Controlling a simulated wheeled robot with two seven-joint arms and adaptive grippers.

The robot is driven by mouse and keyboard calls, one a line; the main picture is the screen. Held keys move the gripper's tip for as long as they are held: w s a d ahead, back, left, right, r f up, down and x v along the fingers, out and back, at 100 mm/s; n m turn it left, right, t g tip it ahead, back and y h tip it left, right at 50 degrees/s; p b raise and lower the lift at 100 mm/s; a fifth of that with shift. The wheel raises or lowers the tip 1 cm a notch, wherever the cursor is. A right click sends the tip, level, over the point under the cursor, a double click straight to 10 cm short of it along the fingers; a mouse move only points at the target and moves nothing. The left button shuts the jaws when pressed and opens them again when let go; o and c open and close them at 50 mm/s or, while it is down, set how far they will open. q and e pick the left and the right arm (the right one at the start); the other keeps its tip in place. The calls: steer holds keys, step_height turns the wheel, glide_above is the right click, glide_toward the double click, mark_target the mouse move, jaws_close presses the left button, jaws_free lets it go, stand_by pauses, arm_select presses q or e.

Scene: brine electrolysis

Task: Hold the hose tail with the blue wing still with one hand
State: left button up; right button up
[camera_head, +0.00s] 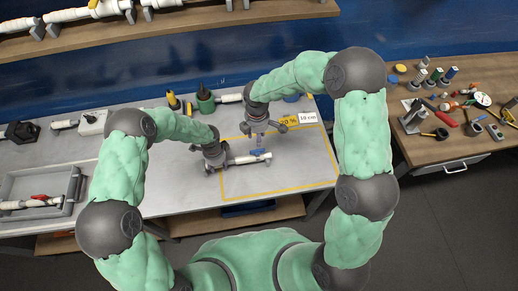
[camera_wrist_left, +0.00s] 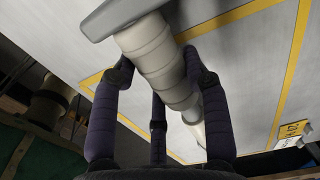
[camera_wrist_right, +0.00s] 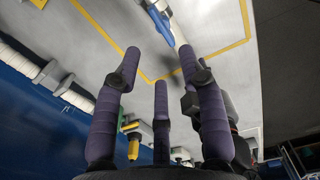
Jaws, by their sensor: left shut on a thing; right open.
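The white hose tail (camera_head: 240,160) with a blue wing (camera_head: 258,153) lies level over the taped area of the grey bench. My left gripper (camera_head: 214,165) is shut on the hose tail near its left end. The left wrist view shows the fingers (camera_wrist_left: 158,85) around the white ribbed body (camera_wrist_left: 155,62), beside a grey plate-like part. My right gripper (camera_head: 258,138) is open and empty, above the blue wing and apart from it. In the right wrist view the blue wing (camera_wrist_right: 164,33) lies beyond the open fingers (camera_wrist_right: 160,65). The gripped stretch is partly hidden.
A yellow tape rectangle (camera_head: 283,190) marks the bench, with a "10 cm" label (camera_head: 308,118) at its back right. A grey tray (camera_head: 72,185) stands at left. A green bottle (camera_head: 205,100) stands behind. A tool-covered wooden table (camera_head: 440,148) is at right. The taped area's front is clear.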

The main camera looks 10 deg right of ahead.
mark_target(257, 152)
steer(key=shift+f, duration=4.75)
jaws_close()
